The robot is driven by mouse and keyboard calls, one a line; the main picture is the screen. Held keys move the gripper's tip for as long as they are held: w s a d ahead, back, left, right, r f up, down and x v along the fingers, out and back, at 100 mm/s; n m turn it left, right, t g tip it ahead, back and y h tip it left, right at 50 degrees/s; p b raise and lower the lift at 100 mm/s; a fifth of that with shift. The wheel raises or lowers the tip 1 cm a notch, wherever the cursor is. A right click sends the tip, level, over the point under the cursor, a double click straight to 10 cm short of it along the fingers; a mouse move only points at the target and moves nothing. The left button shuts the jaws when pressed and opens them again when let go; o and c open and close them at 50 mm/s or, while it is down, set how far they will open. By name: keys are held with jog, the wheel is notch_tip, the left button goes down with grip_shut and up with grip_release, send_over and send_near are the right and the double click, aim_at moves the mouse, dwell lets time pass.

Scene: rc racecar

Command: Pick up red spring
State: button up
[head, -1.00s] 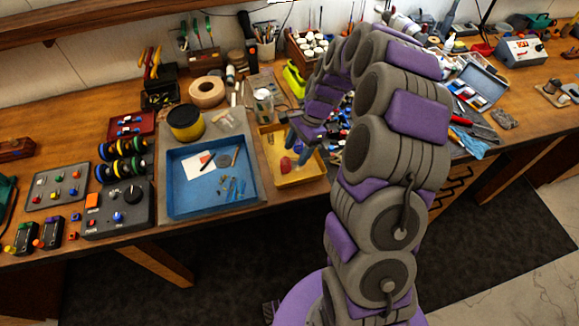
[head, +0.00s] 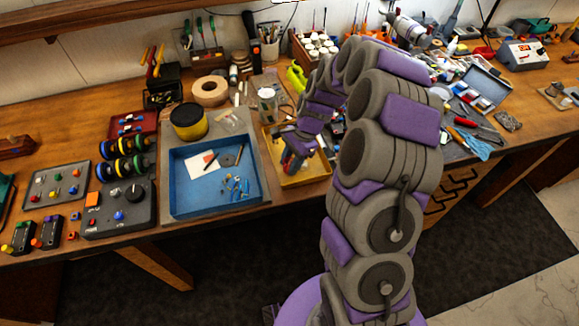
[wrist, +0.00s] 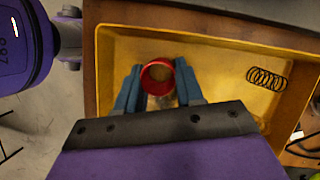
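The red spring (wrist: 158,76) stands in the yellow tray, seen end-on as a red ring in the wrist view. My gripper (wrist: 158,72) is lowered over it, with one blue finger on each side. The fingers are spread about the spring's width, and I cannot make out whether they touch it.
A black spring (wrist: 267,78) lies to the right in the same tray. The tray's walls are close around my gripper. A blue tray (head: 181,207) with small parts stands to the left. A glass jar (head: 268,104) stands behind.

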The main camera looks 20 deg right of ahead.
jog(key=c, duration=0.3)
jog(key=shift+d, duration=0.55)
jog(key=shift+c, duration=0.6)
jog(key=shift+a+r, duration=0.25)
jog(key=shift+a, duration=0.05)
jog(key=shift+a+r, duration=0.1)
jog(key=shift+r, duration=0.2)
notch_tip(320, 180, up, 3)
jog(key=shift+f+p, duration=0.1)
jog(key=shift+p, duration=0.65)
jog(key=s+r+p, duration=0.1)
jog(key=s+p, duration=0.2)
jog(key=s, duration=1.3)
jog(key=shift+r+p, duration=1.25)
jog(key=shift+r, duration=1.2)
